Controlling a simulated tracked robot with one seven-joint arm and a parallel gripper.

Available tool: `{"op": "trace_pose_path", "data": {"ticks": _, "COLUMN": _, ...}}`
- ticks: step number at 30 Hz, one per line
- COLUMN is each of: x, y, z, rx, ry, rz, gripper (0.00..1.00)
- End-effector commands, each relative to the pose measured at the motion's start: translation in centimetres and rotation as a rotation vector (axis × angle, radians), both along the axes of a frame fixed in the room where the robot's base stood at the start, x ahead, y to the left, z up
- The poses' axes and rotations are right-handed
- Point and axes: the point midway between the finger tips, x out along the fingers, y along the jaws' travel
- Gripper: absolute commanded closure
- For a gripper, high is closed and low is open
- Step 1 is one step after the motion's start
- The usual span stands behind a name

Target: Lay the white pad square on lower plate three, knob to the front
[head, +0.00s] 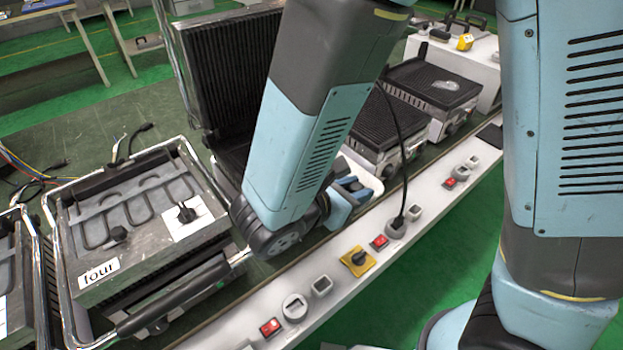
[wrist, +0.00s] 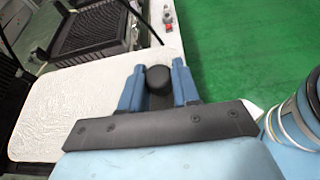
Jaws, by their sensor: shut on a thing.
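The white pad (wrist: 75,95) is a broad, pale, faintly patterned slab with rounded corners in the wrist view. My gripper (wrist: 158,84) has its blue fingers on either side of the pad's black knob (wrist: 157,75) and is shut on it. In the head view my gripper (head: 347,196) is partly behind my arm, and a white edge of the pad (head: 371,178) shows beyond it. A ribbed lower plate (head: 232,152) lies left of my arm, below a raised ribbed upper plate (head: 232,70). I cannot see a label three; my arm covers much there.
A closed unit labelled four (head: 98,272) stands at left, with a looped heating element on top and a front handle. A white control rail (head: 330,300) with switches runs along the front. More ribbed plates (head: 432,84) stand at back right. A black cable (head: 400,150) hangs to the rail.

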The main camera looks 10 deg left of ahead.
Motion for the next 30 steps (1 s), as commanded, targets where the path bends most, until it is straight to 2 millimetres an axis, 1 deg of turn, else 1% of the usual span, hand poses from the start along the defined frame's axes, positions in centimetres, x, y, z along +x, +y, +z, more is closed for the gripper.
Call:
{"op": "trace_pose_path", "data": {"ticks": 12, "x": 7.0, "y": 4.2, "z": -3.7, "rx": 0.0, "ry": -0.001, "rz": -0.005, "gripper": 1.0}}
{"op": "trace_pose_path", "data": {"ticks": 21, "x": 9.6, "y": 5.8, "z": -7.5, "rx": -0.002, "ry": 0.001, "rz": -0.002, "gripper": 1.0}}
{"op": "trace_pose_path", "data": {"ticks": 25, "x": 10.3, "y": 6.3, "z": -8.5, "rx": 0.0, "ry": 0.0, "rz": -0.002, "gripper": 1.0}}
{"op": "trace_pose_path", "data": {"ticks": 30, "x": 10.7, "y": 6.5, "z": -9.0, "rx": 0.001, "ry": -0.002, "rz": -0.002, "gripper": 1.0}}
